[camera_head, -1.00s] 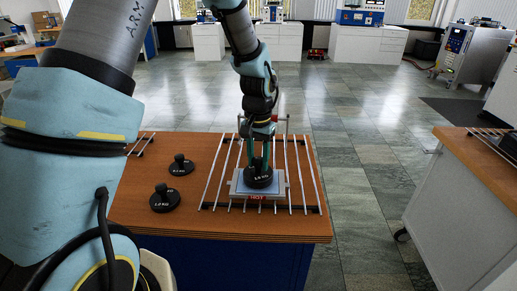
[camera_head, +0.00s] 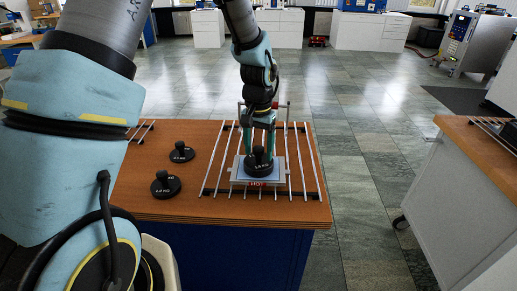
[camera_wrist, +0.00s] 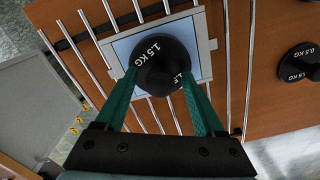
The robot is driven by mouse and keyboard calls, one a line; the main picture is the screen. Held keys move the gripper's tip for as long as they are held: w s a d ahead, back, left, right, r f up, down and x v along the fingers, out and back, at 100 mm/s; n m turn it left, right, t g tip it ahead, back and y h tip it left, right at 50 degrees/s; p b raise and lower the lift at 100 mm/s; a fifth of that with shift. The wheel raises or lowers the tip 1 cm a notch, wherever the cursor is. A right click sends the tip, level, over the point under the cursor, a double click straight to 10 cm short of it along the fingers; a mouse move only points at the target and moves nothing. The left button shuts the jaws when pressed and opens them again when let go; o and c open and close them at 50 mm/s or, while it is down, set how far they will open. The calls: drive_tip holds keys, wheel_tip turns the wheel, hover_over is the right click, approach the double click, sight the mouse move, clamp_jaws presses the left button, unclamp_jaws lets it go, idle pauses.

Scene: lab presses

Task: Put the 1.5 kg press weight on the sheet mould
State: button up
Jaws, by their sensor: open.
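The 1.5 kg press weight (camera_head: 259,166), a black disc with a knob, rests upright on the sheet mould (camera_head: 278,171), a light-blue plate with a pale frame. In the wrist view the weight (camera_wrist: 163,66) reads "1.5 KG" and sits within the mould (camera_wrist: 206,47). My gripper (camera_head: 259,150) is over the weight with its two green fingers apart, one on each side of the knob. In the wrist view my open gripper (camera_wrist: 160,84) straddles the knob, which hides part of the disc.
A rack of metal rods (camera_head: 305,160) lies under the mould, near a red "HOT" label (camera_head: 257,184). Two other black weights, a nearer one (camera_head: 166,187) and a farther one (camera_head: 182,154), stand left on the wooden table (camera_head: 200,208). A bench (camera_head: 460,200) stands right across open floor.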

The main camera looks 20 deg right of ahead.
sight(259, 148)
wheel_tip(259, 148, up, 12)
drive_tip(key=b, duration=0.2)
drive_tip(key=s+a+f+n, duration=0.2)
drive_tip(key=a+n, duration=0.2)
drive_tip(key=a, duration=1.1)
drive_tip(key=s+a+f+n+t, duration=0.1)
drive_tip(key=a+n, duration=0.3)
drive_tip(key=a, duration=1.1)
drive_tip(key=shift+s+f+t, duration=0.3)
drive_tip(key=shift+s+f, duration=0.05)
drive_tip(key=shift+s, duration=0.15)
